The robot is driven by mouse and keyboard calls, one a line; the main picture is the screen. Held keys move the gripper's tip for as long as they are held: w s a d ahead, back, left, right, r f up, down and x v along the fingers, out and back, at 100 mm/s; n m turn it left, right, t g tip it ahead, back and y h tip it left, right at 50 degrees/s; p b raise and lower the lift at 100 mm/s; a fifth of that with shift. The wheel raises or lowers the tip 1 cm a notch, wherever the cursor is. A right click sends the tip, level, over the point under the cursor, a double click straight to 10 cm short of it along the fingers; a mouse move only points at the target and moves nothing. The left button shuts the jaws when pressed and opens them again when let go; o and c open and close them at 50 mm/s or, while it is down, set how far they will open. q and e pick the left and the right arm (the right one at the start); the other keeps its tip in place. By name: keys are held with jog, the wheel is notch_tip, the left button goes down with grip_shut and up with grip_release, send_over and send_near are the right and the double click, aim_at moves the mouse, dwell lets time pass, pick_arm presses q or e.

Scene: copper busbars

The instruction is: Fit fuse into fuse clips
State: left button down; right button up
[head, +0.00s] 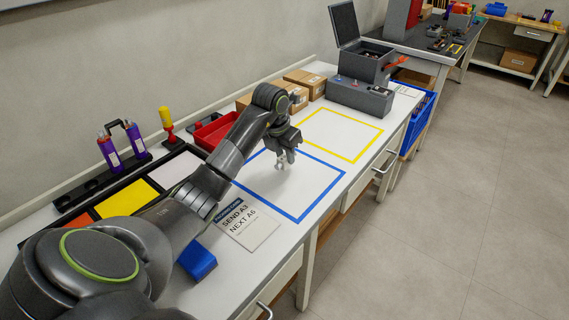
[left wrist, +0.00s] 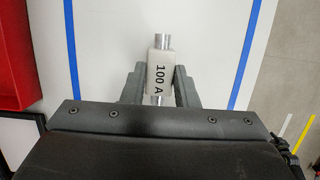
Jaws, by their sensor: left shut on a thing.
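My left gripper (head: 288,149) is over the blue-outlined square on the white bench. It is shut on a fuse (left wrist: 160,72), a white block marked "100 A" with a metal cap at each end. In the left wrist view the fingers (left wrist: 158,84) stand on either side of the fuse's body, and one cap points away from the gripper. In the head view the fuse (head: 281,161) is small and silvery below the fingers. I cannot make out any fuse clips in either view. My right gripper is not in view.
A grey box with an open lid (head: 362,92) stands beyond the yellow-outlined square (head: 340,134). Cardboard boxes (head: 305,84) and a red tray (head: 213,131) line the wall side. A printed card (head: 246,227) and a blue block (head: 197,261) lie nearer. Both outlined squares are largely clear.

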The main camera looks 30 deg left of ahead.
aim_at(283, 158)
pick_arm(q)
jog(key=shift+f, duration=1.7)
jog(key=shift+f, duration=0.2)
jog(key=c, duration=1.1)
grip_release()
jog(key=shift+c, duration=0.2)
jog(key=shift+r, duration=0.15)
